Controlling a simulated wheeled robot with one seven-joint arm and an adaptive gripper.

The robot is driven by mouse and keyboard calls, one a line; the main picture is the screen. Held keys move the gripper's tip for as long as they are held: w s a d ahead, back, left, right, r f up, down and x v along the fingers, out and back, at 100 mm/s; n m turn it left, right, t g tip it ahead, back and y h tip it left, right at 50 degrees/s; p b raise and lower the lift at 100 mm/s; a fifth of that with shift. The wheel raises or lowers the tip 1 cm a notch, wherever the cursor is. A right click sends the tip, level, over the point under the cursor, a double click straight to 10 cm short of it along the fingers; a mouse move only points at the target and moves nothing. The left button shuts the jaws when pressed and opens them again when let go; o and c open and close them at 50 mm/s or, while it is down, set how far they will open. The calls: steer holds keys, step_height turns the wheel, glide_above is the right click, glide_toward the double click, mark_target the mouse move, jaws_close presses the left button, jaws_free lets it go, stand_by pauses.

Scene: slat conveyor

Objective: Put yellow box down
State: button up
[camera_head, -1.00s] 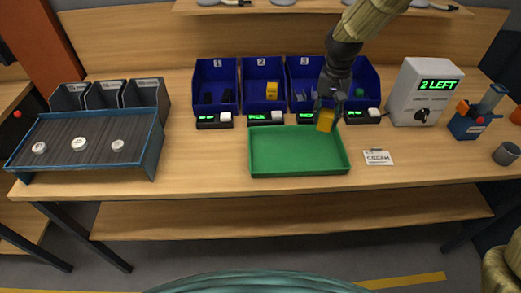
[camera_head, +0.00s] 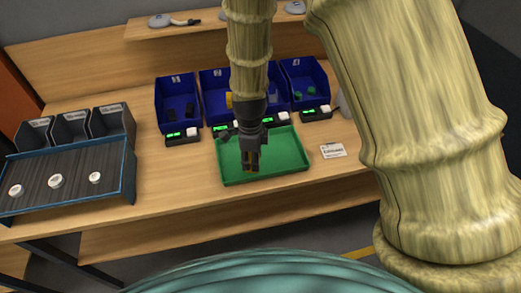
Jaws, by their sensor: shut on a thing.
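My gripper (camera_head: 250,168) points down over the left-middle part of the green tray (camera_head: 292,172). It is shut on the yellow box (camera_head: 251,162), of which only a small dull-yellow bit shows between the dark fingers. From this view I cannot tell whether the box touches the tray floor or hangs above it. The visible part of the tray floor is empty.
Blue bins (camera_head: 178,90) stand behind the tray, with small displays in front. A white card (camera_head: 333,150) lies right of the tray. The slat conveyor (camera_head: 70,180) with several white discs is at left. My arm covers the right side.

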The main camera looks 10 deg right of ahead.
steer(key=s+m+p, duration=0.2)
steer(key=s+m, duration=0.1)
steer(key=m, duration=0.1)
steer(key=m+b, duration=0.1)
steer(key=b, duration=0.3)
glide_above(278, 153)
step_height(278, 153, down, 2)
steer(key=shift+s+f, duration=0.1)
steer(key=shift+f+b, duration=1.45)
steer(key=shift+f, duration=0.2)
steer(key=shift+f, duration=0.1)
steer(key=o, duration=0.9)
steer(key=shift+r, duration=0.2)
